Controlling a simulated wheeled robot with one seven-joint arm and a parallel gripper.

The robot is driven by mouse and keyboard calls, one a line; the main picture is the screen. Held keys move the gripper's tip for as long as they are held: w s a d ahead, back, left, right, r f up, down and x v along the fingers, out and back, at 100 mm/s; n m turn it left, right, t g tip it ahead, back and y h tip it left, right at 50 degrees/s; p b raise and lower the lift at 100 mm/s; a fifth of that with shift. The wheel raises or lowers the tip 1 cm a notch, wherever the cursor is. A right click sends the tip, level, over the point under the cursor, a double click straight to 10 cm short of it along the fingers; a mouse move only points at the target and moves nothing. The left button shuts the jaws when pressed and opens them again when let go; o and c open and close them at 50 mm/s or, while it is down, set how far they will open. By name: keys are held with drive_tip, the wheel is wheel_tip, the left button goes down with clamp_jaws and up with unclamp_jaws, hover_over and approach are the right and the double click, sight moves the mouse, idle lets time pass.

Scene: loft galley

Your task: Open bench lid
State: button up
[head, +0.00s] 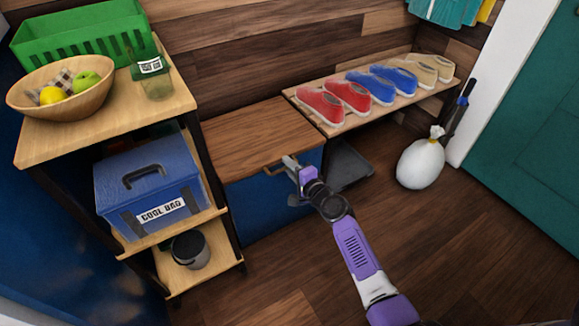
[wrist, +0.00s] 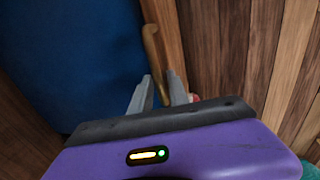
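The bench lid (head: 258,137) is a brown wooden panel lying flat and closed on the blue bench box (head: 262,203). A brass-coloured handle (head: 272,170) sits at the lid's front edge. My gripper (head: 291,163) is at the handle's right end. In the wrist view, the handle (wrist: 151,52) runs down between the two grey fingertips of my gripper (wrist: 160,76). The fingers are apart, with a visible gap beside the handle, so the gripper looks open around it. The blue bench front (wrist: 75,60) fills the left of the wrist view.
A shelf unit (head: 110,132) with a fruit bowl, green basket, cup and cool bag (head: 150,185) stands left of the bench. A shoe rack (head: 335,123) with several shoes adjoins its right. A white bag (head: 420,164) sits farther right. The floor in front is clear.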

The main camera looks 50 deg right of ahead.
clamp_jaws()
idle(1.1)
